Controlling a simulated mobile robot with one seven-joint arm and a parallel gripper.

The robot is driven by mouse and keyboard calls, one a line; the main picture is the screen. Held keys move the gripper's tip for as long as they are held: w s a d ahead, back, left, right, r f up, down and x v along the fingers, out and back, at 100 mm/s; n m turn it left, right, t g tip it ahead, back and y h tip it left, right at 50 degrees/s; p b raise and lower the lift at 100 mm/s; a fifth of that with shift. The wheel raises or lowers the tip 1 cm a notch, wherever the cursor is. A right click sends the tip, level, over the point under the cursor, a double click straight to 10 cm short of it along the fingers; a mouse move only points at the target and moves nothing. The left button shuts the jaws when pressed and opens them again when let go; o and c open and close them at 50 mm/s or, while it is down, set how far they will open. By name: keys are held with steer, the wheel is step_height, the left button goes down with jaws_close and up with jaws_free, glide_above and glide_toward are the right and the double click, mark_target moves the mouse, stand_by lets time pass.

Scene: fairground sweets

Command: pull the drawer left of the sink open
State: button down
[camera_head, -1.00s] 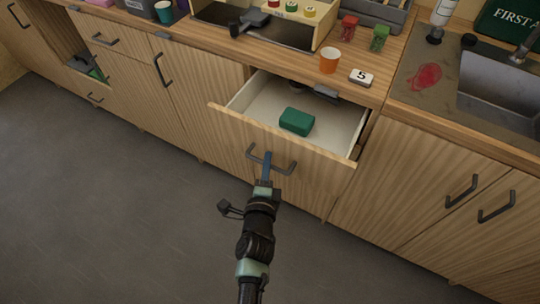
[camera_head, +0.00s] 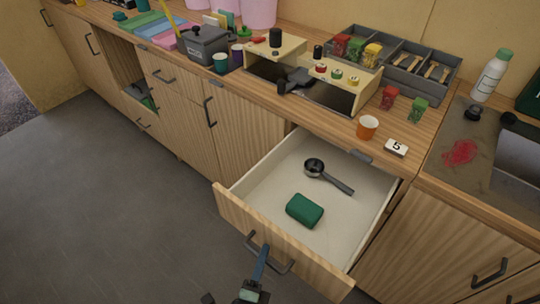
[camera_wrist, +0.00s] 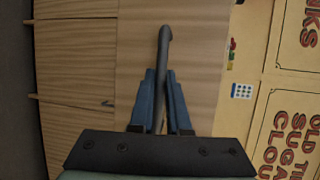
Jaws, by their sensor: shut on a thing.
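The drawer (camera_head: 277,237) left of the sink (camera_head: 520,160) is pulled well out. Its pale inside holds a green block (camera_head: 304,211) near the front and a dark scoop (camera_head: 328,175) behind it. My gripper (camera_head: 260,264) is at the drawer front, shut on the dark bar handle (camera_head: 283,268). In the wrist view my blue fingers (camera_wrist: 160,98) sit either side of the handle (camera_wrist: 163,50), against the wooden drawer front (camera_wrist: 195,50). The lower part of my arm is cut off in the head view.
The counter above holds an orange cup (camera_head: 367,127), a card marked 5 (camera_head: 396,148), red and green jars (camera_head: 389,97), and a grey divided tray (camera_head: 395,62). A white bottle (camera_head: 489,77) stands by the sink. The grey floor (camera_head: 110,220) left of the drawer is clear.

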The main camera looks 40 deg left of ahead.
steer(key=shift+s, duration=0.15)
steer(key=c, duration=0.9)
jaws_free()
steer(key=b+v, duration=0.1)
steer(key=v, duration=1.2)
steer(key=shift+r, duration=0.1)
